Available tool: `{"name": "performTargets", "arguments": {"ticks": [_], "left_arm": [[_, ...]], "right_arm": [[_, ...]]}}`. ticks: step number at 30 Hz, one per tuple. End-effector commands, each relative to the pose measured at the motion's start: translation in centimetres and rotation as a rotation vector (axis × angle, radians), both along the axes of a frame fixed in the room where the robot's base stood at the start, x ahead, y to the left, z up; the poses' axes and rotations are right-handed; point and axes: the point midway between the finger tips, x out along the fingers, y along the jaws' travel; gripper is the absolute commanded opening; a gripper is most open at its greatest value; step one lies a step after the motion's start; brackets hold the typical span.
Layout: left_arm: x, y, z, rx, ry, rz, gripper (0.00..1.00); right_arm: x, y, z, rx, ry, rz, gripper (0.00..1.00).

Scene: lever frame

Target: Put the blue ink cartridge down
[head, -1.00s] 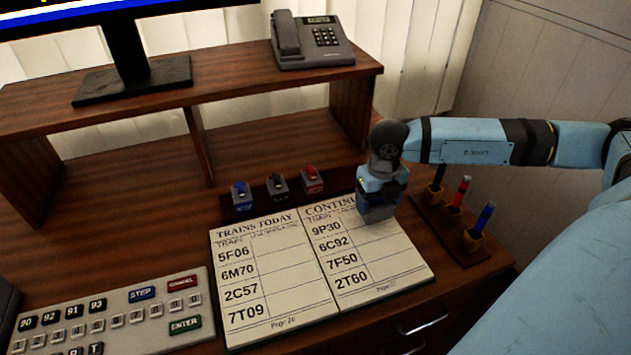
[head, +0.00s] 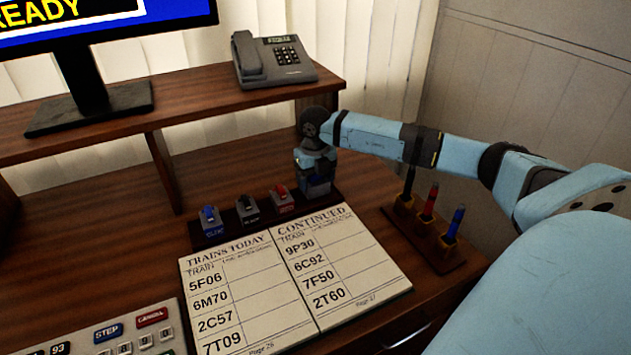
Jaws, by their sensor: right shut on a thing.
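My right gripper (head: 316,183) points down at the right end of the dark tray (head: 332,193), just past the red-topped block. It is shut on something. A dark blue patch shows low between the gripper's parts and fits the blue ink cartridge, but most of it is hidden. I cannot tell whether it touches the tray. On the tray stand a grey block with a blue top (head: 210,220), one with a black top (head: 246,208) and one with a red top (head: 281,197). My left gripper is not in view.
An open train book (head: 295,275) lies in front of the tray. A wooden holder (head: 440,255) with black, red and blue pens stands to the right. A grey keypad (head: 125,335) is at lower left. A raised shelf behind carries a telephone (head: 275,60) and a monitor.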

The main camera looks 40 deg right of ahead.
Motion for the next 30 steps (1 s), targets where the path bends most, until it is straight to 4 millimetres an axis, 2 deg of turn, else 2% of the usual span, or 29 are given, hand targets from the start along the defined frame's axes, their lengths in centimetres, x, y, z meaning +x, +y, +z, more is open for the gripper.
{"name": "performTargets", "arguments": {"ticks": [1, 3, 14, 15, 17, 18, 26, 30], "left_arm": [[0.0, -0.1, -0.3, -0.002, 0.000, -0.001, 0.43], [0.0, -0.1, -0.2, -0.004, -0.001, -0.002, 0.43], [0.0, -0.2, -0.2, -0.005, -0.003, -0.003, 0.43], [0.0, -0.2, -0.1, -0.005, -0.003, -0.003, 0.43], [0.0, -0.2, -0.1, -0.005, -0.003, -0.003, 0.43], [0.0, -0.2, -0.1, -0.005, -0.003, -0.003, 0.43], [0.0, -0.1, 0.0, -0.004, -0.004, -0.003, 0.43], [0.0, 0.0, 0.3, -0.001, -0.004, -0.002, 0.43]], "right_arm": [[0.0, 0.0, -0.9, 0.000, 0.002, -0.001, 0.46], [0.0, 0.0, -1.4, -0.001, 0.000, -0.001, 0.46], [0.0, 0.0, -1.7, 0.000, -0.001, 0.000, 0.46], [0.0, 0.0, -1.6, 0.000, -0.001, 0.000, 0.79], [0.0, 0.0, -1.6, 0.000, -0.001, 0.000, 0.93], [0.0, 0.0, -1.6, 0.000, -0.001, 0.000, 0.95], [0.0, 0.0, -1.4, 0.000, -0.001, 0.000, 0.95], [0.0, 0.0, 0.1, -0.001, -0.003, 0.000, 0.95]]}}
